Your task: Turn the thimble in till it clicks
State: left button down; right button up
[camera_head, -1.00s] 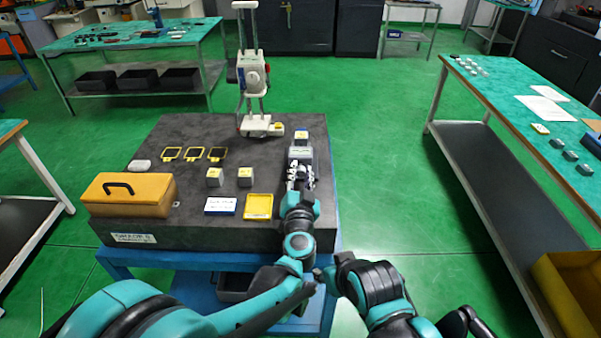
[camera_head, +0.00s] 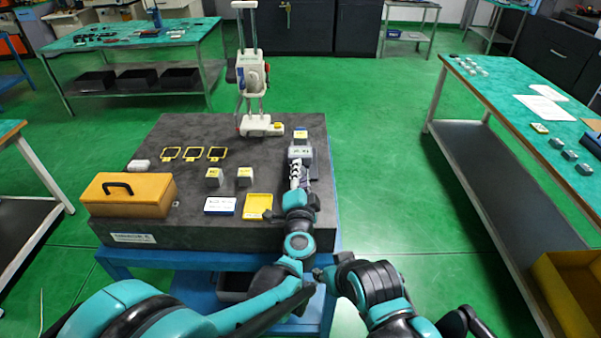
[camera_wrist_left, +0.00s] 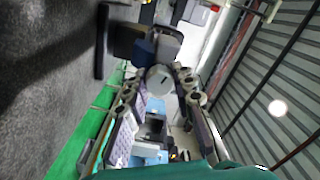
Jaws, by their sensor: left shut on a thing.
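My left gripper (camera_head: 298,168) reaches over the dark stone plate (camera_head: 225,140) near its right side. Its fingers are turned edge-on at a small grey device (camera_head: 301,153), whose details are too small to make out in the head view. In the left wrist view, the two fingers of the gripper (camera_wrist_left: 160,84) close from both sides on a round, pale grey thimble (camera_wrist_left: 160,79). The thimble sits in front of a dark blue-grey body (camera_wrist_left: 155,47). The fingers hide the thimble's sides, and no scale can be read. My right gripper does not show.
A white stand (camera_head: 255,125) is at the plate's back. Two small grey-yellow blocks (camera_head: 245,177), a yellow tray (camera_head: 258,206), a white card (camera_head: 220,206) and an orange case (camera_head: 129,195) lie to the left. Another small block (camera_head: 300,136) stands behind the device.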

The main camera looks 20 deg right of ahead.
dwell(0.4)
pick_arm(q)
jog(key=c, duration=1.3)
grip_release()
jog(key=shift+o, duration=0.2)
jog(key=v, duration=1.2)
jog(key=a+r+n+g+h, duration=0.2)
jog(key=a+r+h, duration=0.2)
jog(key=a+r, duration=0.2)
jog(key=s+a+f+n+g+y, duration=0.2)
jog(key=s+a+f+n+y, duration=0.1)
jog(key=a, duration=0.5)
jog(key=s+a+f+n+g+y, duration=0.3)
jog(key=s+a+f+n, duration=0.3)
jog(key=a, duration=0.3)
jog(key=s+a+f+n+g+y, duration=0.3)
jog(key=s+a+f+n, duration=0.1)
jog(key=a, duration=0.5)
jog(key=shift+s+f+n, duration=0.3)
jog(key=shift+s+f, duration=0.05)
jog(key=shift+f, duration=0.35)
